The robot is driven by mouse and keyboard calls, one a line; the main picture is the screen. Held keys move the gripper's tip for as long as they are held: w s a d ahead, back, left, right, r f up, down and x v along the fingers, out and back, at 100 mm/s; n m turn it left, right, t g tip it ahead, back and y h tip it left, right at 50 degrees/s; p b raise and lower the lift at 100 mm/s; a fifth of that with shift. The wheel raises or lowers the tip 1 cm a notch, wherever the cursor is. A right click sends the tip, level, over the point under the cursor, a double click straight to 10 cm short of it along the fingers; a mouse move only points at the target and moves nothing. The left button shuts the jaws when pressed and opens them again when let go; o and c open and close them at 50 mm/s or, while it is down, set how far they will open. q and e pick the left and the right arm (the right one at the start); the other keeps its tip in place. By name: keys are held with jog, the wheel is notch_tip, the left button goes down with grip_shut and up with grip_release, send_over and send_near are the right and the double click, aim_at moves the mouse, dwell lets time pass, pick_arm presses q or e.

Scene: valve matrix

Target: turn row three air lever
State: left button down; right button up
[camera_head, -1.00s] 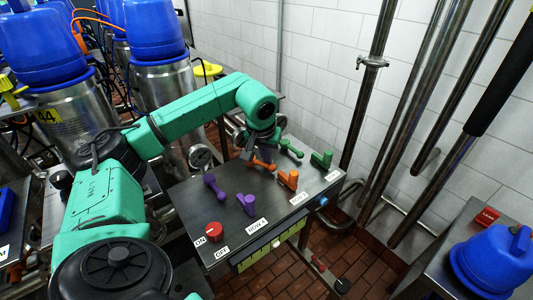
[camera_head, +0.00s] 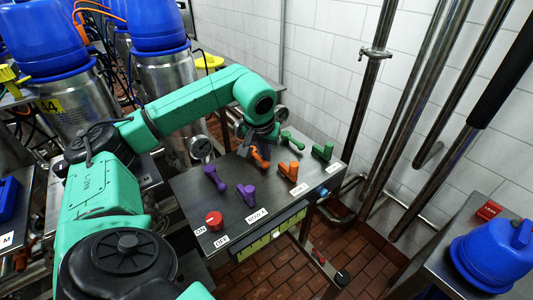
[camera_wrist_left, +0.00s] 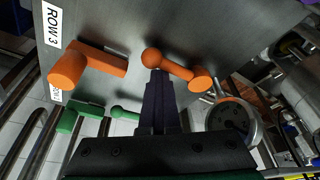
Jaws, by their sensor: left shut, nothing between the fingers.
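The row three levers are orange. The rear one (camera_head: 260,157) has a round knob and lies beside my left gripper (camera_head: 246,147) in the head view. It also shows in the left wrist view (camera_wrist_left: 178,68), its ball knob just beyond my fingertips (camera_wrist_left: 158,78). The fingers are shut with nothing between them; I cannot tell whether they touch the knob. The front orange lever (camera_head: 290,170) has a blocky handle and also shows in the left wrist view (camera_wrist_left: 88,62), beside the ROW 3 label (camera_wrist_left: 54,24). My wrist partly hides the rear lever in the head view.
The steel panel (camera_head: 222,206) also carries purple levers (camera_head: 246,195) at left and green levers (camera_head: 322,152) at right. A red knob (camera_head: 214,220) sits at its front left. Pipes (camera_head: 370,90) stand behind at right. A blue-topped vessel (camera_head: 490,258) is at far right.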

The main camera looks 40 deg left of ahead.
aim_at(263, 163)
pick_arm(q)
jog(key=shift+s, duration=0.1)
jog(key=v, duration=0.8)
jog(key=shift+r+b, duration=0.1)
jog(key=shift+b, duration=0.3)
jog(key=p+v, duration=0.1)
jog(key=v, duration=0.5)
jog(key=shift+r, duration=0.15)
